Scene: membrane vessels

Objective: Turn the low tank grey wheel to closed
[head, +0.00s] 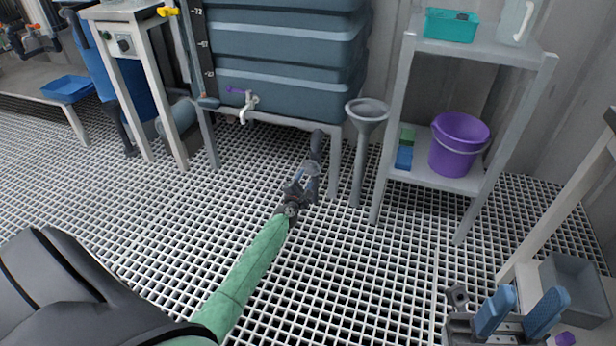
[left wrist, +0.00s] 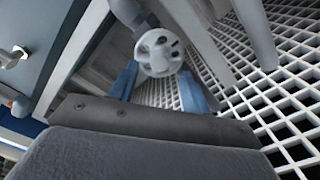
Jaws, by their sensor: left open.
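The grey wheel (head: 312,168) sits on a dark pipe below the blue-grey tank (head: 285,60). In the left wrist view, the wheel (left wrist: 158,52) is a pale grey spoked disc facing the camera. My left gripper (head: 301,180) is open at the wheel, at the end of the green-sleeved arm. In the left wrist view, the left gripper's blue fingers (left wrist: 158,88) stand either side of the wheel's lower part; I cannot tell whether they touch it. My right gripper (head: 521,308) is open and empty at the lower right.
A grey funnel stand (head: 367,112) is close right of the wheel. A shelf (head: 455,178) holds a purple bucket (head: 459,143). A grey bin (head: 575,285) is near my right gripper. Open grating floor lies between.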

